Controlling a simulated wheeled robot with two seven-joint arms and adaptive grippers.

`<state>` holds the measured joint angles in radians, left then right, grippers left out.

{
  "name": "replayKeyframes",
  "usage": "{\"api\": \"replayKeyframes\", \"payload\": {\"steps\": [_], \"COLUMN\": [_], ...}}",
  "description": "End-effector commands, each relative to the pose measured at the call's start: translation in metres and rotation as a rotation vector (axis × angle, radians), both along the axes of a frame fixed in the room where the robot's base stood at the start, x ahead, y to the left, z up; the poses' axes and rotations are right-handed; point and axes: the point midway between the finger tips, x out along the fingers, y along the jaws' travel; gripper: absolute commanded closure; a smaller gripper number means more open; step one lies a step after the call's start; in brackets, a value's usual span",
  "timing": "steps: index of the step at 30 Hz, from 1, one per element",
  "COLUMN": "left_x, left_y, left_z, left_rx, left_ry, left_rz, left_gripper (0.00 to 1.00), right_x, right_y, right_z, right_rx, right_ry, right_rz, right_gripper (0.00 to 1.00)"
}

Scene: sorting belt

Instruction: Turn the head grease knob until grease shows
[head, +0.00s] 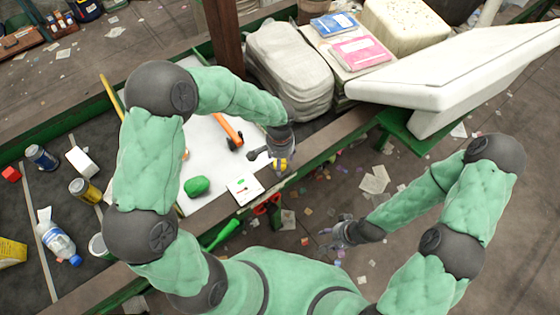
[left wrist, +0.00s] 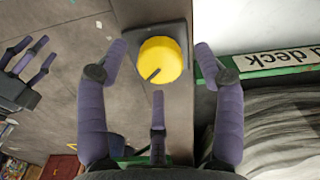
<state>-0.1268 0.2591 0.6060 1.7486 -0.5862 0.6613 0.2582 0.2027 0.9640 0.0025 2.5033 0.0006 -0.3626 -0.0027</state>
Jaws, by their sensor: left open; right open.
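The yellow round knob (left wrist: 160,58) sits on a dark square base on a beam, in the left wrist view. A short dark mark runs from its middle toward its lower left edge. In the head view the knob (head: 283,165) is partly hidden by my left gripper (head: 270,153). That gripper is open, its purple fingers spread on both sides of the knob and below it, with gaps to it in the left wrist view. No grease can be made out. My right gripper (head: 335,233) is open and empty over the floor, low in the head view.
The white deck (head: 170,165) holds a green lump (head: 197,186) and an orange-handled tool (head: 228,130). A grey sack stack (head: 290,75) stands behind. Bottles and cans lie on the dark belt (head: 25,205) at left.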

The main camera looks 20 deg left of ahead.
Motion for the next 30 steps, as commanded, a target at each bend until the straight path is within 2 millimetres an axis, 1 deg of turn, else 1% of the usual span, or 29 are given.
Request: {"api": "replayKeyframes", "payload": {"steps": [1, 5, 13, 14, 15, 17, 18, 19, 20, 30], "left_x": [0.0002, 0.0002, 0.0002, 0.0002, 0.0002, 0.0002, 0.0002, 0.0002, 0.0002, 0.0000], "left_y": [0.0003, 0.0003, 0.0001, 0.0001, 0.0001, 0.0001, 0.0001, 0.0001, 0.0001, 0.0001], "left_z": [-0.0046, -0.0103, -0.0114, -0.0113, -0.0113, -0.0113, -0.0112, -0.0112, -0.0112, -0.0114], "left_rx": [0.000, 0.000, 0.000, 0.000, 0.000, 0.000, 0.000, 0.000, 0.000, 0.000], "left_ry": [0.000, 0.000, -0.001, -0.001, -0.001, -0.001, -0.001, -0.001, -0.001, 0.000], "left_rz": [0.000, 0.000, 0.000, 0.000, 0.000, 0.000, 0.000, 0.000, 0.000, -0.032], "left_gripper": [0.32, 0.32, 0.32, 0.35, 0.46, 0.63, 0.74, 0.83, 0.89, 0.89], "right_x": [0.0001, 0.0001, 0.0001, 0.0001, 0.0002, 0.0002, 0.0001, 0.0001, 0.0001, 0.0001], "right_y": [0.0000, 0.0000, 0.0000, 0.0000, 0.0000, 0.0000, 0.0000, 0.0000, 0.0000, 0.0000], "right_z": [-0.0006, -0.0010, -0.0009, -0.0009, -0.0009, -0.0009, -0.0009, -0.0009, -0.0009, -0.0004], "right_rx": [0.000, 0.000, 0.000, 0.000, 0.000, 0.000, 0.000, 0.000, 0.000, 0.000], "right_ry": [0.000, 0.000, 0.000, 0.000, 0.000, 0.000, 0.000, 0.000, 0.000, 0.000], "right_rz": [0.000, 0.000, 0.000, 0.000, 0.000, 0.000, 0.000, 0.000, 0.000, 0.000], "right_gripper": [0.48, 0.48, 0.48, 0.48, 0.48, 0.48, 0.48, 0.48, 0.48, 0.48]}}
